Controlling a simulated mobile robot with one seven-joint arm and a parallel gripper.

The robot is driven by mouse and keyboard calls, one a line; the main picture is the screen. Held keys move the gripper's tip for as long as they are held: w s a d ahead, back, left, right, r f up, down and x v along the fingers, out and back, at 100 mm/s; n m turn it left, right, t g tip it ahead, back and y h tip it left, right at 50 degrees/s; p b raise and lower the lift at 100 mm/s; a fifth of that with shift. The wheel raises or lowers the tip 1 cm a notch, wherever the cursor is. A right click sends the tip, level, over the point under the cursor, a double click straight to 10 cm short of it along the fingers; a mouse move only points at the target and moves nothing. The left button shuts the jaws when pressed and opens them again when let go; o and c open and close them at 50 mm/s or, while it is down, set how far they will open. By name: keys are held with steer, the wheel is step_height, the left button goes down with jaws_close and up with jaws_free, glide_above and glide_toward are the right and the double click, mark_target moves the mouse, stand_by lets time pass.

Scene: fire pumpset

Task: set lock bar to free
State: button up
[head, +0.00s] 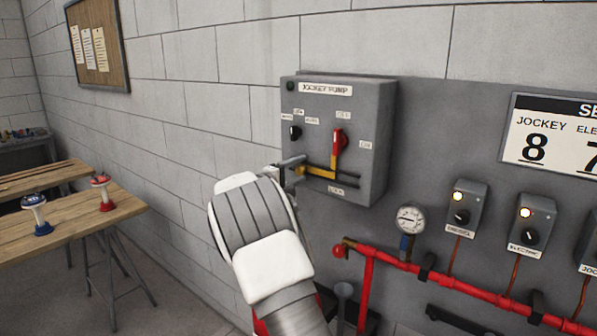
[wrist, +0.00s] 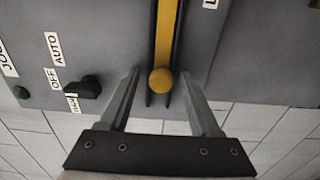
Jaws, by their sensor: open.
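The yellow lock bar (head: 320,173) lies roughly level across the lower front of the grey jockey pump box (head: 375,115), above a small label that seems to read LOCK. In the wrist view the bar (wrist: 165,35) runs up the picture in a dark slot and ends in a round yellow knob (wrist: 160,81). My gripper (head: 291,165) is at the box's left side, by the bar's left end. In the wrist view my open gripper (wrist: 160,76) has one finger on each side of the knob, with gaps; contact does not show.
A red handle (head: 338,143) stands above the bar on the box. A black selector knob (head: 295,132) is at its left and also shows in the wrist view (wrist: 84,87). A gauge (head: 410,219) and red pipe (head: 450,284) are below right. A workbench (head: 60,215) stands left.

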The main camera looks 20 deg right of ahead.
steer(key=b+v, duration=0.4)
steer(key=v, duration=1.3)
steer(key=shift+a+b, duration=0.2)
steer(key=shift+b, duration=0.1)
steer(key=shift+s, duration=0.15)
steer(key=s+d+f+m+g+y, duration=0.25)
steer(key=s+d, duration=0.25)
steer(key=s, duration=0.4)
steer(key=s+d+f+m+g+y, duration=0.1)
steer(key=s+d+g+y, duration=0.2)
steer(key=s+d, duration=0.35)
steer(key=s+a+f+m+y, duration=0.1)
steer(key=s+a+y, duration=0.2)
steer(key=s, duration=0.5)
steer(key=s+a+f+m+y, duration=0.1)
steer(key=s+a+f+y, duration=0.1)
steer(key=s, duration=0.6)
steer(key=s+a+f+m+t+y, duration=0.1)
steer(key=s+a+y, duration=0.3)
steer(key=s, duration=0.4)
steer(key=shift+a+f, duration=0.45)
steer(key=shift+a, duration=0.45)
